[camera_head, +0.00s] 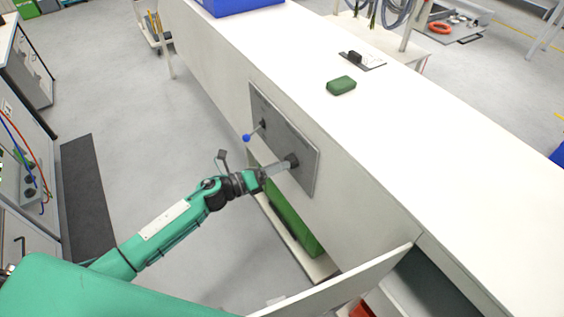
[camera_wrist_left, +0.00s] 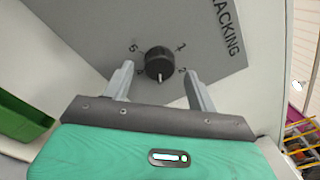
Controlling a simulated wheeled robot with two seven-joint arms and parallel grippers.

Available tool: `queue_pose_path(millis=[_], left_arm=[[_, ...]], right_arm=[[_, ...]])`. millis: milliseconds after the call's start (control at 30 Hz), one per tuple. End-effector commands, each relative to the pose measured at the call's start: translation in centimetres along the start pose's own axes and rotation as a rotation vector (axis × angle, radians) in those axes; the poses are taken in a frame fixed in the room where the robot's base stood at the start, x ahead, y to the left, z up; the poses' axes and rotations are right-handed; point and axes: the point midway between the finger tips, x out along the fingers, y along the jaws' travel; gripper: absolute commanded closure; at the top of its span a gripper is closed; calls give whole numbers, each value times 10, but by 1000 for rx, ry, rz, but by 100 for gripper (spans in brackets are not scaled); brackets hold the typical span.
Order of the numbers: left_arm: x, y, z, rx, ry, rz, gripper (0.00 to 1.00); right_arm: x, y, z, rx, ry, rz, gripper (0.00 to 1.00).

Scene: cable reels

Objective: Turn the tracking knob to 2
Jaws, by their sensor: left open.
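The tracking knob (camera_wrist_left: 158,63) is black and round with a pale pointer mark that points toward the bottom of the left wrist view. It sits on a grey panel (camera_wrist_left: 90,45) lettered "RACKING", with small numerals around it, some partly hidden or hard to read. In the head view the knob (camera_head: 292,159) is at the lower right part of the panel (camera_head: 306,182). My left gripper (camera_wrist_left: 158,72) is open, with one finger on each side of the knob and visible gaps to it. In the head view the left gripper (camera_head: 281,165) reaches the panel from the left.
A lever with a blue ball (camera_head: 246,137) sticks out of the same panel, left of the knob. A green block (camera_head: 341,85) and a black-handled item (camera_head: 355,57) lie on the white worktop (camera_head: 420,140). A green bin (camera_head: 292,218) is below the panel. A white door panel (camera_head: 345,285) stands open in front.

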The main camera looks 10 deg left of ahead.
Motion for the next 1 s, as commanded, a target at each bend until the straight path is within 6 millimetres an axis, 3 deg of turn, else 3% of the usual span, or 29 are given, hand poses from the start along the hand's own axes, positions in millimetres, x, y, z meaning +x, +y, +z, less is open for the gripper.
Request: queue_pose_path(millis=[200,500,533,767,1000], left_arm=[[19,0,0,0,0,0,42],[21,1,0,-1,0,1,42],[21,1,0,-1,0,1,44],[21,1,0,-1,0,1,86],[21,1,0,-18,-1,0,86]], right_arm=[[-2,2,0,0,0,2,67],[-2,2,0,-1,0,2,67],[-2,2,0,-1,0,2,67],[-2,1,0,-1,0,1,67],[-2,1,0,-1,0,1,67]])
